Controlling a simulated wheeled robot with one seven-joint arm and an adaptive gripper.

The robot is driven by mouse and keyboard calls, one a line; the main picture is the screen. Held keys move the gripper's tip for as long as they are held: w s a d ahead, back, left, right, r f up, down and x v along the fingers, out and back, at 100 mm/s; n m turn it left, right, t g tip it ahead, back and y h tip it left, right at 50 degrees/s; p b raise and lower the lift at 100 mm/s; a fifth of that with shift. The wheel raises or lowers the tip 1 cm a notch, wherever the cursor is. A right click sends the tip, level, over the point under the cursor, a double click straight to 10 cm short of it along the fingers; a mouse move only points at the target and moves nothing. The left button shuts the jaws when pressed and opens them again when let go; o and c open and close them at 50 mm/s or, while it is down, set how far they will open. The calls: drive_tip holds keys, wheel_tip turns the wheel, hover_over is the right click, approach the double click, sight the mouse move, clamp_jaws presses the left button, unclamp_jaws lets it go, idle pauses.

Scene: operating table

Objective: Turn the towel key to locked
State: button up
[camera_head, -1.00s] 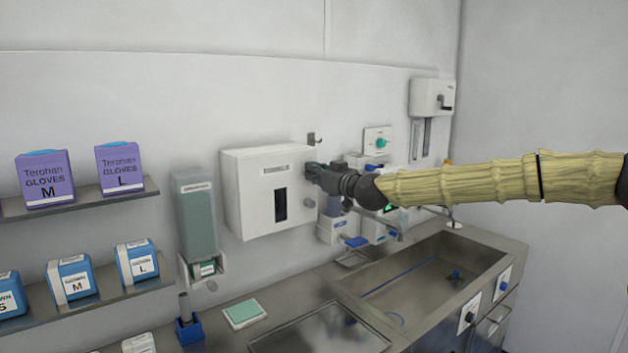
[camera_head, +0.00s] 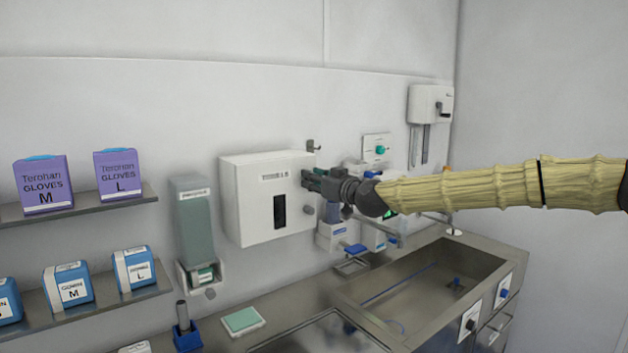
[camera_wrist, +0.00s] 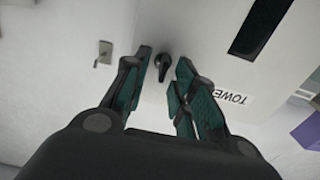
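The white towel dispenser (camera_head: 242,208) hangs on the wall left of my gripper, with a dark slot in its front and a "TOWELS" label. My gripper (camera_head: 310,180) is at the right side of the dispenser. In the wrist view my gripper (camera_wrist: 161,85) is open, its green-padded fingers on either side of the key with gaps to it. The key is hidden behind the fingers in the head view.
A soap dispenser (camera_head: 193,215) hangs to the left. A steel sink (camera_head: 425,280) lies below right. Glove boxes (camera_head: 42,184) stand on shelves at left.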

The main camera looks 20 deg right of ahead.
drive_tip(key=v, duration=1.1)
drive_tip(key=shift+s+d, duration=0.15)
drive_tip(key=shift+s, duration=0.2)
